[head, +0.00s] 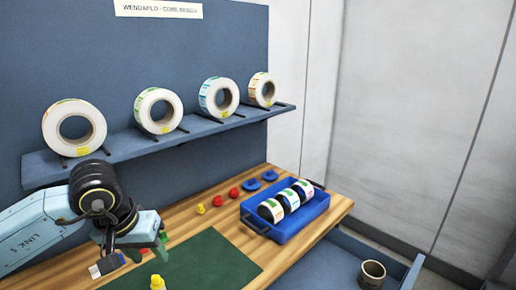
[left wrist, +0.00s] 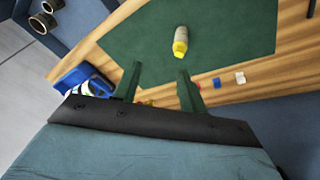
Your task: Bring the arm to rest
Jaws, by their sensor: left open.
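My left arm comes in from the left in the head view, with its left gripper (head: 163,243) low over the green mat (head: 205,262). In the left wrist view, the two green fingers of the left gripper (left wrist: 157,82) stand apart with nothing between them. A small bottle with a yellow cap (left wrist: 180,42) lies beyond the fingertips over the mat, apart from them. The bottle (head: 157,283) also shows at the bottom edge of the head view. My right gripper is not in view.
A blue tray (head: 285,232) with several label rolls stands right on the wooden bench (head: 335,208). A shelf (head: 110,150) above holds several large white rolls. A bin (head: 345,250) with a brown core (head: 372,273) is at lower right.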

